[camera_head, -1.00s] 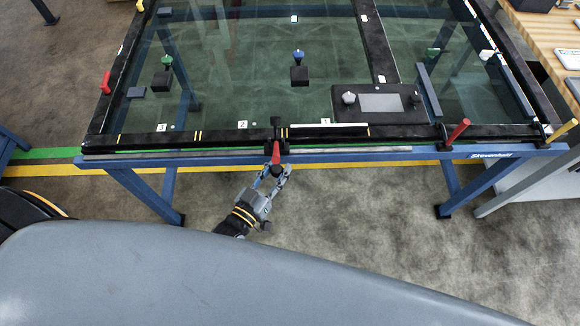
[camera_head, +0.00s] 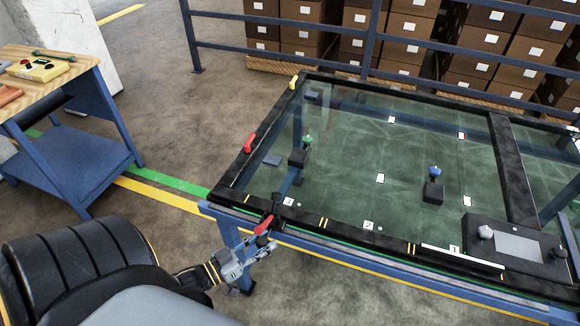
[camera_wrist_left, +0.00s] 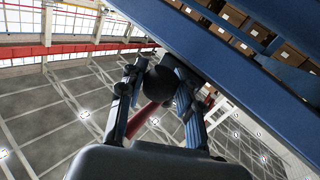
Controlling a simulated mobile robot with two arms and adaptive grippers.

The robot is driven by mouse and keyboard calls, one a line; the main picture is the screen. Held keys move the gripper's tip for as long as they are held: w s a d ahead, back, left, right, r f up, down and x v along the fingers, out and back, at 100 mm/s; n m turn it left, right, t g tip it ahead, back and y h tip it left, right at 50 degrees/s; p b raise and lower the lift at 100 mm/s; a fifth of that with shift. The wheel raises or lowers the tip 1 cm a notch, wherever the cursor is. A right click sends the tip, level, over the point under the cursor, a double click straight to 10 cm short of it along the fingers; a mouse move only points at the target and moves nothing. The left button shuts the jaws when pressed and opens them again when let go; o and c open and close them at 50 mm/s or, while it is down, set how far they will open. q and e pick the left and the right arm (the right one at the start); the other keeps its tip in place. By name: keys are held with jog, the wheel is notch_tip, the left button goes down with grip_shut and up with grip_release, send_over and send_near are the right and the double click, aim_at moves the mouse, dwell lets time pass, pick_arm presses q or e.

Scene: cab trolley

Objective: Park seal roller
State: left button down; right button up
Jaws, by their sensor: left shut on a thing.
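The seal roller shows a red handle (camera_head: 266,224) and a black head at the front edge of the black window frame (camera_head: 335,228), just left of the label 3. My left gripper (camera_head: 263,243) is shut on the handle. In the left wrist view, its fingers (camera_wrist_left: 158,92) close around the dark round end and red handle of the roller (camera_wrist_left: 143,120). I cannot tell whether the head touches the frame. My right gripper is not in view.
A red handle (camera_head: 249,143) sits on the left frame edge. A workbench (camera_head: 50,75) stands at the left, with open floor between.

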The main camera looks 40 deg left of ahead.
pick_arm(q)
jog(key=s+a+b, duration=0.1)
jog(key=s+a, duration=0.1)
jog(key=a, duration=0.5)
jog(key=s+a+b, duration=0.2)
jog(key=s+a, duration=0.1)
jog(key=a, duration=0.5)
jog(key=shift+s+a+f, duration=0.15)
jog(key=shift+a, duration=0.15)
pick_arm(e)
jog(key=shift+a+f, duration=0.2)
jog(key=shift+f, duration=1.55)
pick_arm(q)
jog(key=c, duration=1.1)
grip_release()
jog(key=shift+a, duration=0.1)
jog(key=shift+o, duration=0.9)
jog(key=shift+s+a, duration=0.1)
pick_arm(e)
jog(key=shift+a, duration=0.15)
